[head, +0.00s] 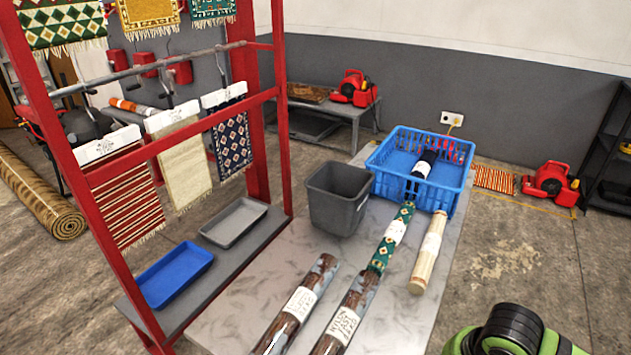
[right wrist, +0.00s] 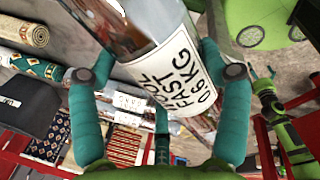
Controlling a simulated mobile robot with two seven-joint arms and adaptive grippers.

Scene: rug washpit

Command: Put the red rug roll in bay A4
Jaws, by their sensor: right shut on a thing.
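In the right wrist view my right gripper (right wrist: 157,52) is shut on a rug roll (right wrist: 172,72). Its white label shows "FAST" and "0.6 KG". The bare parts of this roll look dark and brownish, and I cannot tell surely that it is the red one. My right gripper and this roll are outside the head view. No plainly red roll shows in the head view. A green arm part with small teal tips (right wrist: 262,72) shows at the right of the wrist view, probably my left gripper; its opening is unclear. I cannot read any A4 mark.
The grey table holds two brown-and-grey rolls (head: 300,305) (head: 347,315), a green patterned roll (head: 392,237), a cream roll (head: 430,250), a dark bin (head: 337,197) and a blue basket (head: 465,165). A red rack (head: 100,235) stands left with hanging rugs and two trays (head: 173,274) (head: 234,222).

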